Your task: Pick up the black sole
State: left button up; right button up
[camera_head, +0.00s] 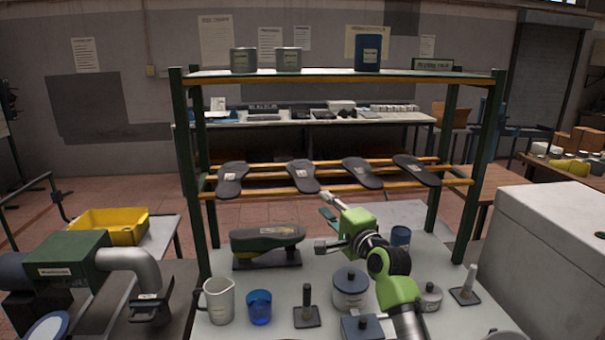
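Several black soles lie side by side across the orange rails of the green rack: a far left one (231,180), a second (303,176), a third (362,173) and a far right one (416,170). Each has a small pale label. My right gripper (324,225) reaches in from the lower right on a green arm. It points left, its fingers apart and nothing visible between them. It is below the rails, under the second and third soles, and does not appear to touch any sole. My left gripper is not in view.
A dark shoe last (267,239) on a stand is left of my gripper. A white jug (218,300), blue cup (259,306), lidded jar (350,289) and small tools crowd the table front. Green rack posts (192,190) flank the rails; a shelf (340,75) with cans is above.

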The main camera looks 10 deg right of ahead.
aim_at(316, 193)
jog(key=shift+w+a+r+p, duration=0.15)
jog(key=shift+w+r+p, duration=0.2)
jog(key=shift+w, duration=0.2)
jog(key=p+x, duration=0.1)
jog(key=x, duration=0.2)
jog(key=shift+a+r, duration=0.1)
jog(key=shift+a, duration=0.15)
jog(key=shift+w+a, duration=0.1)
jog(key=shift+w, duration=0.55)
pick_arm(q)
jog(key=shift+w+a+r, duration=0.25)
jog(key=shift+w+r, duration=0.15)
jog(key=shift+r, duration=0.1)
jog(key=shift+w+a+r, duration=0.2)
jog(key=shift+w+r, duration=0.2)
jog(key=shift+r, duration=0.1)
pick_arm(e)
grip_shut()
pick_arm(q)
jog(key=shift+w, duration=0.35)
